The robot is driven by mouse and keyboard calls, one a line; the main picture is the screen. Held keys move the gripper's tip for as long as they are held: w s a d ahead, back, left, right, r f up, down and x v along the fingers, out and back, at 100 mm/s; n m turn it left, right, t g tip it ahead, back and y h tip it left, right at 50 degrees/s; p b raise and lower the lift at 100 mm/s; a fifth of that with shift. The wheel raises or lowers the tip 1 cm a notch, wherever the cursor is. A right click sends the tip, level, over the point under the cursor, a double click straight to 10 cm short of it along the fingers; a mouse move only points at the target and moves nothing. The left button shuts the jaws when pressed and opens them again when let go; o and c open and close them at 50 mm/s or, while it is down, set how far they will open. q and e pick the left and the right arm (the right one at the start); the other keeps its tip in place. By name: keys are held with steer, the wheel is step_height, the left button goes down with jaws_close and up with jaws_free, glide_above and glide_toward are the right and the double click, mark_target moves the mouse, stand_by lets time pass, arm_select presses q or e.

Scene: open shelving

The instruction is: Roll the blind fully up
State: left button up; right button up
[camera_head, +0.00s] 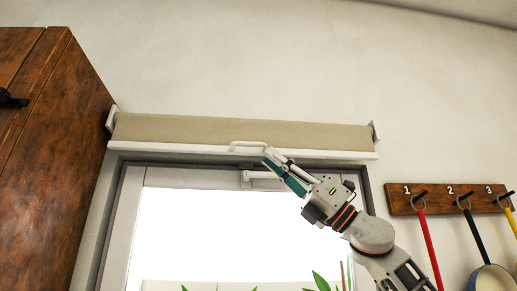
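The beige blind (240,131) is rolled up at the top of the window, between two white end brackets. Its white bottom bar (200,150) sits right below the roll, with a white handle (247,145) at its middle. My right gripper (272,157) reaches up from the lower right. Its fingertips are at the right end of the handle, touching or very close to it. Whether the fingers are closed on the handle cannot be made out. My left gripper is not in view.
The window (230,230) below is bare, with a latch handle (262,176) on its top frame. A wooden cabinet (45,150) stands at left. A numbered hook board (450,198) with hanging utensils is at right. Plant leaves (321,281) show at the bottom.

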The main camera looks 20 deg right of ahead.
steer(key=v, duration=0.4)
